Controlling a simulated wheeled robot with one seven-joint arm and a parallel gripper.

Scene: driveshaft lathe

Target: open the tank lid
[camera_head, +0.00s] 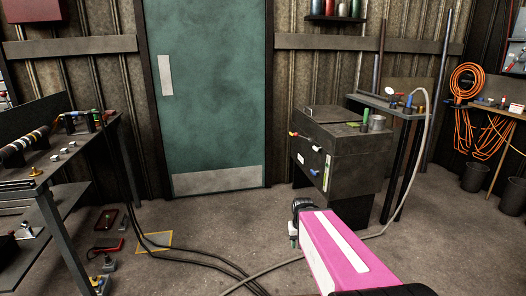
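The tank (350,160) is a dark grey box on a dark stand, right of the green door. Its lid (325,113) is a flat dark panel on the left part of the top; it looks closed. My pink and white arm reaches in from the bottom right. My gripper (294,236) is the small dark end of it, in front of and below the tank in the picture and apart from the lid. Its fingers are too small and partly hidden to tell open from shut.
A green cylinder (365,116) and a metal cup (377,123) stand on the tank top, right of the lid. A side table (398,104) with a pale hose stands behind right. Cables (195,256) cross the floor. A workbench (60,172) is at left.

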